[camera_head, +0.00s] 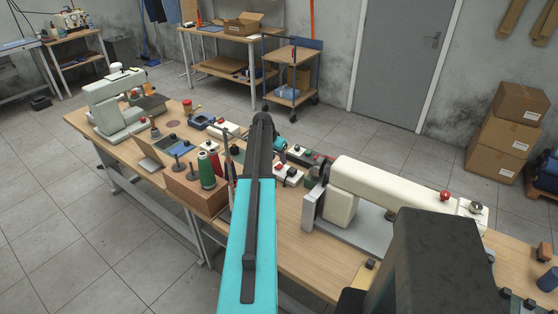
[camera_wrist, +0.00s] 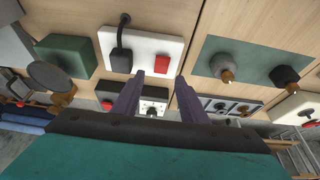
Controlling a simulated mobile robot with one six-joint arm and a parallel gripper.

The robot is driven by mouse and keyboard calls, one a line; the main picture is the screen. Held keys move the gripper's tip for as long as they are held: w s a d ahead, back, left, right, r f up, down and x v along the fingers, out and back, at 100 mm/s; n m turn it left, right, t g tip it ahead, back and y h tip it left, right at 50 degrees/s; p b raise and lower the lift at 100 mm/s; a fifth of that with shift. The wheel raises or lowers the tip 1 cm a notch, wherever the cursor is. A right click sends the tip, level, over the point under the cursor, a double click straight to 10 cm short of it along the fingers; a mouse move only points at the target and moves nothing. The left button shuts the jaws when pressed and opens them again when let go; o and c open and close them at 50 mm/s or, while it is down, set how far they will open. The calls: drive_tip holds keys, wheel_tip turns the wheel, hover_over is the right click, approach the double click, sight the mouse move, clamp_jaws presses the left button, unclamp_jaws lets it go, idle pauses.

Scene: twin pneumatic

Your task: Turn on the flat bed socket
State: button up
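A white socket plate (camera_wrist: 117,66) lies on the wooden table in the wrist view, with a black plug and cord at its left and a red switch (camera_wrist: 162,63) at its right. I see no label tying it to the flat bed machine, and cannot tell the switch's on or off position. My gripper (camera_wrist: 161,78) is open and empty, its two dark fingers apart, reaching toward the plate's lower edge near the red switch. Contact cannot be told. In the head view my arm hides most of the gripper. A white flat bed sewing machine (camera_head: 372,192) stands right of my arm.
A green block (camera_wrist: 66,56) lies left of the plate, and a green plate with knobs (camera_wrist: 255,64) lies right. A black-and-white box (camera_wrist: 153,107) is behind the fingers. Thread spools (camera_head: 207,170) crowd the table left of my arm.

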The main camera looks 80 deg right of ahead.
sight(281, 165)
drive_tip(key=shift+p+x, duration=0.55)
drive_tip(key=shift+x, duration=1.4)
clamp_jaws()
